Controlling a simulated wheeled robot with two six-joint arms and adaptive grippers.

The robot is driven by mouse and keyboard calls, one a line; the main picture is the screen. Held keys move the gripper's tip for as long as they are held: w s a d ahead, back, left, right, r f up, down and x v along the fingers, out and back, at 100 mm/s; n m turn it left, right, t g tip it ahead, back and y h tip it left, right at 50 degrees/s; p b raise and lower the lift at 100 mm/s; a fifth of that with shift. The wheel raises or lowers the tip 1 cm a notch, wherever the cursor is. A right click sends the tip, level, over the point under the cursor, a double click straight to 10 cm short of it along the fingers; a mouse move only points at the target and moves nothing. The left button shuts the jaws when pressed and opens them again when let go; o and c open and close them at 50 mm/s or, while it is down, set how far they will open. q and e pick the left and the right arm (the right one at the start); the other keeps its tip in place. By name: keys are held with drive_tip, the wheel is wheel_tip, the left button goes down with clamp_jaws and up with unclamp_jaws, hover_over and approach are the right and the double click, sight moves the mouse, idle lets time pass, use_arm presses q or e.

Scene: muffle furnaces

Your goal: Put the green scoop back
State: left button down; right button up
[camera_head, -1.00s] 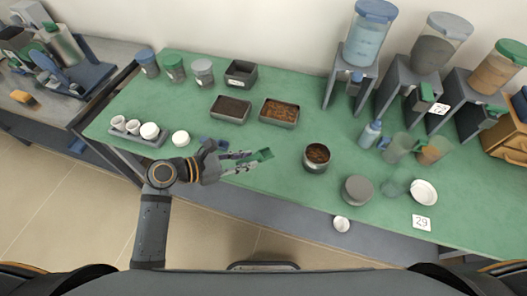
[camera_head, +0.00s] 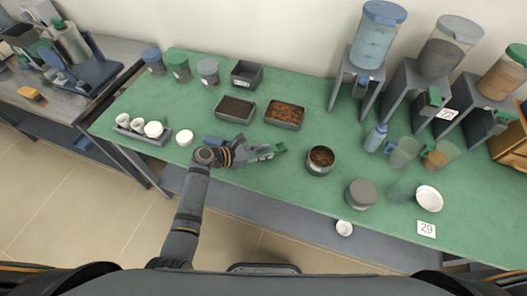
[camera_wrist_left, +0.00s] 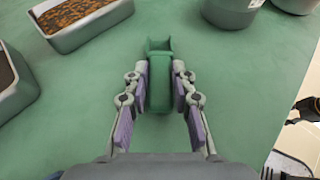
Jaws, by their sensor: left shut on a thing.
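The green scoop (camera_head: 278,149) is in my left gripper (camera_head: 262,153), over the green table in front of the two rectangular trays. In the left wrist view the scoop (camera_wrist_left: 160,80) lies between the two finger pads, its open end pointing away from the wrist. My left gripper (camera_wrist_left: 160,88) is shut on it. I cannot tell whether the scoop touches the table. My right gripper is not in view.
A dark tray (camera_head: 235,108) and a tray of brown granules (camera_head: 285,113) lie behind the gripper. A round tin with brown contents (camera_head: 320,160) stands to its right, with a grey lidded tin (camera_head: 361,194) beyond. A blue item (camera_head: 213,141) sits beside my wrist.

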use_arm(q)
drive_tip(key=c, duration=1.1)
unclamp_jaws()
drive_tip(key=shift+f, duration=0.1)
drive_tip(key=shift+s+a+r, duration=0.1)
drive_tip(key=shift+a+r, duration=0.05)
drive_tip(key=shift+r, duration=0.05)
drive_tip(key=v, duration=1)
drive_tip(key=shift+s+a, duration=0.1)
drive_tip(key=shift+a, duration=0.15)
drive_tip(key=shift+s+a+r, duration=0.25)
drive_tip(key=shift+a+r, duration=0.1)
drive_tip(key=shift+a, duration=0.1)
